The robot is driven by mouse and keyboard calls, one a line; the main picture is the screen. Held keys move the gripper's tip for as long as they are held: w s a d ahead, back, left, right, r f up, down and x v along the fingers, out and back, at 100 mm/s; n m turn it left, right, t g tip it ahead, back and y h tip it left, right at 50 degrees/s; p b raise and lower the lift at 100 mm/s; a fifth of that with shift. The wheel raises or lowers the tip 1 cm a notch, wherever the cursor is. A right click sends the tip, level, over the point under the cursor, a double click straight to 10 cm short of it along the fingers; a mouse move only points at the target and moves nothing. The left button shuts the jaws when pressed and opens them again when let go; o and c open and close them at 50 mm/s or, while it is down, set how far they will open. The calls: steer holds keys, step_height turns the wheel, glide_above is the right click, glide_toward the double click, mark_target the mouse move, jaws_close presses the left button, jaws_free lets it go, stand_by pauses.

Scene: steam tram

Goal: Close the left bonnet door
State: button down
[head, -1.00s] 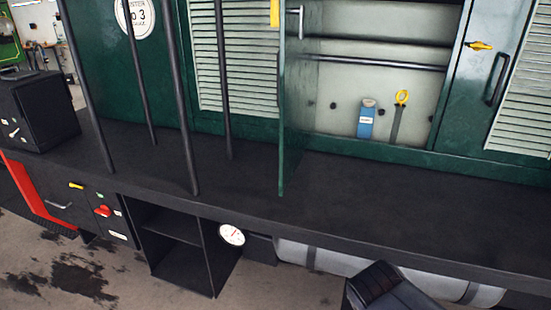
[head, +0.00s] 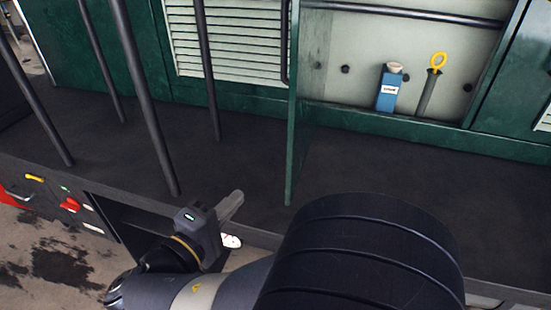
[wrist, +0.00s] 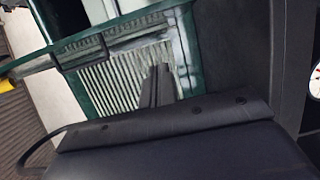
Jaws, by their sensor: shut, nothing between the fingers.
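The left bonnet door (head: 292,150) is open, standing out from the green bonnet and seen nearly edge-on in the head view. A black bar handle (head: 285,45) shows on its left side. Right of the door, the open bay (head: 340,75) shows its pale interior. My gripper (head: 236,197) is shut and empty, in front of the running board's edge, left of and nearer than the door's lower corner. In the wrist view my fingers (wrist: 157,86) are together, in front of louvres. A green edge with a dark handle, apparently the door (wrist: 85,48), crosses the upper left.
A blue can (head: 390,90) and a yellow-ringed dipstick (head: 431,85) stand in the bay. Several dark upright rods, one a thick post (head: 145,100), rise left of the door. The dark running board (head: 250,165) is clear around the door. My arm covers the lower middle.

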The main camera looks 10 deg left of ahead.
steer(key=w+d+p, duration=0.2)
steer(key=w+d, duration=0.4)
steer(key=w, duration=0.3)
steer(key=shift+d+p, duration=0.2)
steer(key=shift+p, duration=0.2)
steer(key=shift+r, duration=0.1)
